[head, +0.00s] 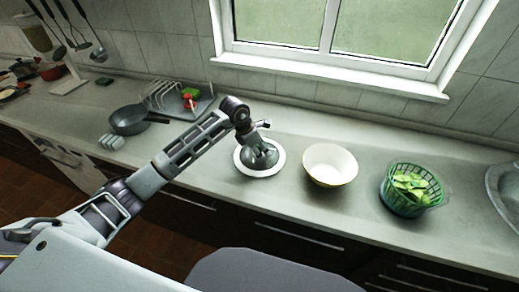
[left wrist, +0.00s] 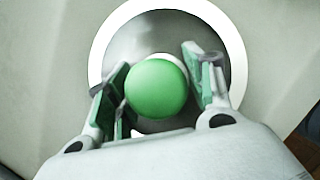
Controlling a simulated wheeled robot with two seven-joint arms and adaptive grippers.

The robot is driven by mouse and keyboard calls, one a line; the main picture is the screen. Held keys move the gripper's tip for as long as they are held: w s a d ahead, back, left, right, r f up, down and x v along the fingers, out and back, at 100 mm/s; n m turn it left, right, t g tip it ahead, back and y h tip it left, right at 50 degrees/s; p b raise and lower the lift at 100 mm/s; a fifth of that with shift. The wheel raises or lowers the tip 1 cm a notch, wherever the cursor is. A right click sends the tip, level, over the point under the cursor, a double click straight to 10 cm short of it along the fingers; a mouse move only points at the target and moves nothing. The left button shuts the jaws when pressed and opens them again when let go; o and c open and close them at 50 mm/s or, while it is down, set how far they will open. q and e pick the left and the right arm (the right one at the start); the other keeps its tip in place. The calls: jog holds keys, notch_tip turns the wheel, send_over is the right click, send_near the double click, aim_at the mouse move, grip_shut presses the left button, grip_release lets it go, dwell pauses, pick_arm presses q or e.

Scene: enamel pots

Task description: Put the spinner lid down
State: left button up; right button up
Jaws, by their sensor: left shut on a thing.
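The spinner lid (head: 260,171) is a round disc with a white rim and a grey, see-through middle. In the head view it is at the counter's middle, left of the white bowl. My left gripper (head: 262,153) is above its centre. In the left wrist view the lid's white rim (left wrist: 237,50) surrounds a green round knob (left wrist: 156,88). My left gripper (left wrist: 160,85) has a finger on each side of the knob and is shut on it. I cannot tell whether the lid touches the counter. My right gripper is not in view.
A white bowl (head: 330,165) stands right of the lid. A green spinner basket (head: 411,189) with leaves is further right, near the sink (head: 504,190). A dark pan (head: 129,120) and a dish rack (head: 166,97) are left. Bare counter (head: 300,205) lies in front.

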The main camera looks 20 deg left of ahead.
pick_arm(q)
jog(key=o, duration=1.2)
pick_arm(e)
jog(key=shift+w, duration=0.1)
pick_arm(q)
jog(key=shift+r, duration=0.25)
jog(key=shift+s+a+r, duration=0.1)
jog(key=shift+a+r, duration=0.05)
jog(key=shift+r, duration=0.15)
jog(key=shift+b+v, duration=0.3)
jog(key=shift+v, duration=5.2)
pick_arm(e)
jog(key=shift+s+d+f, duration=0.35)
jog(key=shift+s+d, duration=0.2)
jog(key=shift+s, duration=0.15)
